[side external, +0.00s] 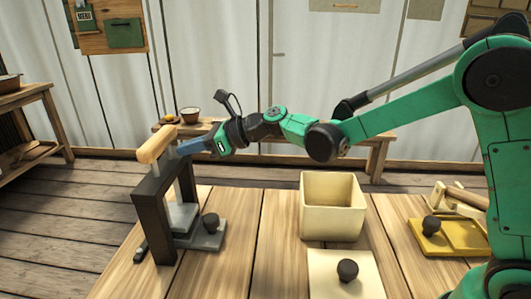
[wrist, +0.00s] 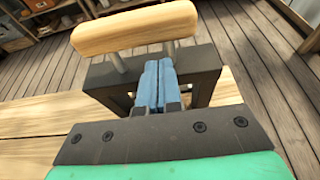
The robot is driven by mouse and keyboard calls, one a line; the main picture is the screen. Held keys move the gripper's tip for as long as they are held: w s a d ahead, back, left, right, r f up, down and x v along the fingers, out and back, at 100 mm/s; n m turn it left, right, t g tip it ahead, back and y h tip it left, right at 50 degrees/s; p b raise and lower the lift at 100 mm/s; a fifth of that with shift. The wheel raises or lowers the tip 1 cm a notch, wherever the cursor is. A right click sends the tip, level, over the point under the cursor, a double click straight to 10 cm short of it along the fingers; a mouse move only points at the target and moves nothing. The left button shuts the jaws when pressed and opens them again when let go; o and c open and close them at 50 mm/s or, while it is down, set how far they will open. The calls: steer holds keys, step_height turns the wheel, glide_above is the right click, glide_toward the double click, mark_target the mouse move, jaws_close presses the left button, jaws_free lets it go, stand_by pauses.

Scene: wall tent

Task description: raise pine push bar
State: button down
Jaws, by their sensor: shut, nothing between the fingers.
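The pine push bar (side external: 157,144) is a rounded pale wooden bar on top of a dark frame (side external: 155,215) at the left of the table. In the wrist view the bar (wrist: 135,27) runs across the top on two grey rods above the dark frame (wrist: 205,75). My gripper (side external: 185,149) has blue fingers, closed together and empty. It is just right of the bar in the side view. In the wrist view the closed fingertips (wrist: 158,65) overlap the frame's top, below the bar and between the rods. I cannot tell whether they touch the bar.
A grey plate with a dark knob (side external: 211,224) lies by the frame. A cream open box (side external: 332,207), a cream plate (side external: 345,275) with a dark knob and a yellow tray (side external: 462,237) stand to the right. A bench (side external: 280,135) with a bowl (side external: 190,114) is behind.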

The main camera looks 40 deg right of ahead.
steer(key=shift+x, duration=0.85)
steer(key=shift+r, duration=0.1)
step_height(320, 180, up, 7)
steer(key=shift+r, duration=0.15)
steer(key=v, duration=1)
steer(key=s+d+f+n+g+h, duration=0.1)
steer(key=s+d+f+n+h, duration=0.1)
steer(key=n, duration=0.7)
steer(key=s+d+f+n+g+h, duration=0.1)
steer(key=s+d+f+n+h, duration=0.1)
steer(key=s+f+n+h, duration=0.2)
steer(key=s+d+f+n+h, duration=0.3)
steer(key=s+f+n, duration=0.5)
steer(key=n, duration=0.6)
steer(key=shift+s+f+g+h, duration=0.15)
steer(key=shift+s+g+h, duration=0.25)
steer(key=shift+s+h, duration=0.15)
